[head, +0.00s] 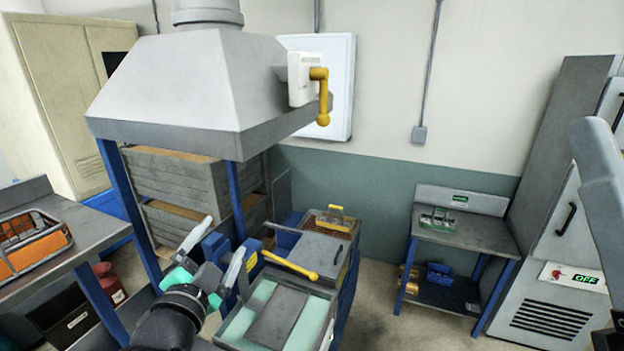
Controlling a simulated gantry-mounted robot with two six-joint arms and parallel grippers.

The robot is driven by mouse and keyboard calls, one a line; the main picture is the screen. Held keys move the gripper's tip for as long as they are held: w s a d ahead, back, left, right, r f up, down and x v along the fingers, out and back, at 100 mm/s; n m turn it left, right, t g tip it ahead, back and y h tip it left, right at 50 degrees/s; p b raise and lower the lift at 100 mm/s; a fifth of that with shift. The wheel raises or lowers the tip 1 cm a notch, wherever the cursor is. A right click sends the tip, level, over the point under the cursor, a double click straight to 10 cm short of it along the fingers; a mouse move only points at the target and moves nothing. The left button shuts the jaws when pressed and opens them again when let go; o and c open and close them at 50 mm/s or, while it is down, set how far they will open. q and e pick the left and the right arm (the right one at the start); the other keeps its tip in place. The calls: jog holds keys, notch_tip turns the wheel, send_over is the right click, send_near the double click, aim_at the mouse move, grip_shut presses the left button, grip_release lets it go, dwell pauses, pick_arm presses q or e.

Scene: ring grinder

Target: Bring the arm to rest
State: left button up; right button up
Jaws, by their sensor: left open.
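My left gripper (215,248) is at the lower left of centre in the head view. Its two pale fingers are spread apart, pointing up and away, with nothing seen between them. It is in front of and beside the grinder bench (322,254), close to a blue machine part; I cannot tell whether they touch. My right gripper is not in view; a grey link that may be mine shows at the right edge.
A grey hood (205,85) on blue posts hangs above the left gripper. A yellow lever (290,265) and a shallow tray (240,325) are close on its right. An orange basket (35,245) is on the left table. Floor shows before the small right table (480,235).

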pick_arm(q)
jog(key=s+a+r+n+t+h, duration=0.1)
jog(key=s+r+n+t, duration=0.8)
jog(key=s+r, duration=1.4)
notch_tip(320, 180, up, 2)
jog(key=shift+s+a+n+t, duration=0.15)
jog(key=shift+s+n+t, duration=0.15)
jog(key=shift+s+n, duration=0.1)
